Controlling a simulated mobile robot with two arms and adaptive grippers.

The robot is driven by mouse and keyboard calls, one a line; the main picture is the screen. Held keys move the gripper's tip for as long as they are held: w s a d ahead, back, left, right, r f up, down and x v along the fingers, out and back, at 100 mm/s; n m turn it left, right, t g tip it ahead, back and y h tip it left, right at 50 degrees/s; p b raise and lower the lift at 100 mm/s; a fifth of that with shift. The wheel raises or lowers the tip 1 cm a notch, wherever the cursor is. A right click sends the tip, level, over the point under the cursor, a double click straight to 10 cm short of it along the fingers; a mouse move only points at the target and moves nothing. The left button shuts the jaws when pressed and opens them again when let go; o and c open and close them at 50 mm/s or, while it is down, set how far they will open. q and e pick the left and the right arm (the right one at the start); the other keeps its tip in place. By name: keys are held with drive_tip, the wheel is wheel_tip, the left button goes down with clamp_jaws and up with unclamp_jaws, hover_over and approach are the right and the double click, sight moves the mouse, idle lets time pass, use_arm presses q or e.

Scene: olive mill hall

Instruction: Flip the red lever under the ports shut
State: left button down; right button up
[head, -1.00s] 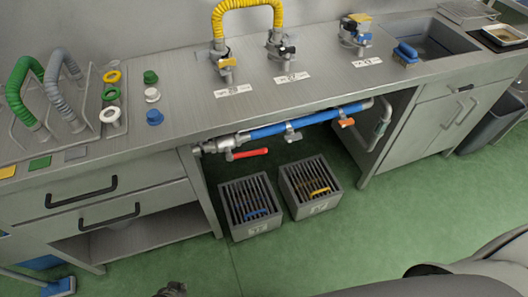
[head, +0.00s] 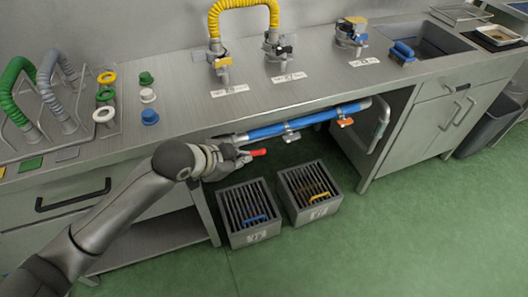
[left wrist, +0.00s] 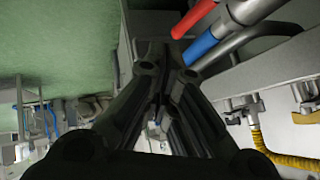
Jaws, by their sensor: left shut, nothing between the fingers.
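The red lever (head: 258,153) is under the blue pipe (head: 270,131) below the counter. In the head view only its right end shows, pointing right; my left gripper hides the rest and the valve body. My left gripper (head: 243,157) is shut and empty, right at the lever. In the left wrist view the red lever (left wrist: 192,18) lies just beyond the fingertips of the left gripper (left wrist: 168,52), a little to their right. I cannot tell whether they touch. My right gripper is not in view.
The steel counter (head: 180,103) overhangs the pipe. Two grated boxes, one with a blue handle (head: 248,236) and one with a yellow handle (head: 322,211), stand on the floor below. An orange-handled valve (head: 345,122) sits farther right. Green floor in front is clear.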

use_arm(q)
drive_tip(key=shift+w+d+r+m, duration=0.1)
drive_tip(key=shift+w+r+m, duration=0.15)
drive_tip(key=shift+r+m, duration=0.4)
drive_tip(key=shift+w+r+m, duration=0.2)
drive_tip(key=shift+r+m, duration=0.15)
drive_tip(key=shift+r, duration=0.65)
drive_tip(key=shift+w+d+r+m, duration=0.1)
drive_tip(key=shift+w+r+m, duration=0.15)
drive_tip(key=shift+r+m, duration=0.4)
approach(261, 150)
drive_tip(key=d+x, duration=0.1)
drive_tip(key=x, duration=0.3)
drive_tip(key=shift+w+a+f+b, duration=0.2)
drive_tip(key=shift+f+b, duration=0.1)
drive_tip(key=shift+b, duration=0.1)
